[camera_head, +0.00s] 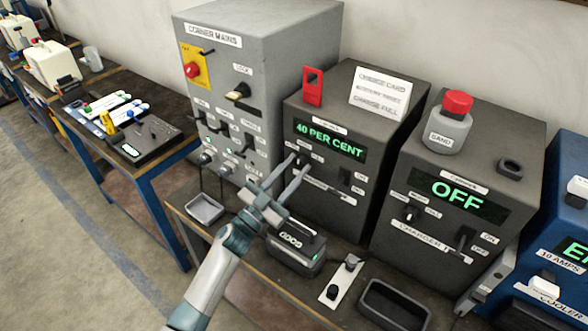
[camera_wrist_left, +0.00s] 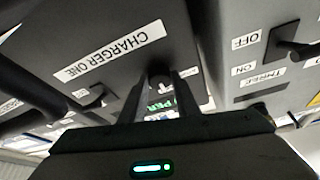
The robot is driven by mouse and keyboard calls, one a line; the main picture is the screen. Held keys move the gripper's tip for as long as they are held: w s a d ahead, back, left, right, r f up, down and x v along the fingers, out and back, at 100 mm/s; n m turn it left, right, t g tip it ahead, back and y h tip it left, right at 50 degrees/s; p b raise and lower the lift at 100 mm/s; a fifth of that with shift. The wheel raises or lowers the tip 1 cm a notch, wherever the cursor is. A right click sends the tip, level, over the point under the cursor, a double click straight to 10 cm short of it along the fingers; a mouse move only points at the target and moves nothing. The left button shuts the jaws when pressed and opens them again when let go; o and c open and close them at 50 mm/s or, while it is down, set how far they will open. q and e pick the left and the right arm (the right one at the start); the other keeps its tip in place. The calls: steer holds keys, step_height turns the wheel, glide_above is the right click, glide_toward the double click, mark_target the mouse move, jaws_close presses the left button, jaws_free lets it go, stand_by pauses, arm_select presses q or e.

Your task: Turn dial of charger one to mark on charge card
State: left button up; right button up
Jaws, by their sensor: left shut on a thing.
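Charger one (camera_head: 328,222) is the dark box in the middle of the head view, its green display (camera_head: 330,141) reading 40 PER CENT. Its label (camera_wrist_left: 107,52) reads CHARGER ONE in the left wrist view. The charge card (camera_head: 380,92) leans on its top; the bottom line reads CHARGE FULL, the middle line is too small to read surely. My left gripper (camera_head: 299,165) is at the front panel, shut on the small dark dial (camera_wrist_left: 160,76), which sits between the fingertips (camera_wrist_left: 161,92). The fingers partly hide the dial and its pointer direction cannot be told. My right gripper is not in view.
A red tag (camera_head: 313,86) stands on charger one. A second charger (camera_head: 420,190) reading OFF, with a red-capped sand pot (camera_head: 449,122), is at right. The grey mains box (camera_head: 262,85) is at left. A GOOD-reading device (camera_head: 296,254) and empty tray (camera_head: 392,305) lie below on the bench.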

arm_select(q)
steer(key=shift+m+g, duration=0.3)
steer(key=shift+m, duration=0.1)
steer(key=shift+a+m+g+h, duration=0.1)
steer(key=shift+m+g+h, duration=0.3)
steer(key=shift+m, duration=0.3)
steer(key=m+g, duration=0.1)
steer(key=m, duration=0.3)
steer(key=shift+w+a+r+g+h, duration=0.1)
steer(key=shift+g+h, duration=0.3)
steer(key=m, duration=0.2)
steer(key=m+g, duration=0.1)
steer(key=m, duration=0.1)
steer(key=shift+r+g, duration=0.1)
steer(key=shift+g, duration=0.2)
steer(key=shift+m+g, duration=0.5)
steer(key=shift+m, duration=0.8)
steer(key=o, duration=1.1)
steer(key=shift+c, duration=0.2)
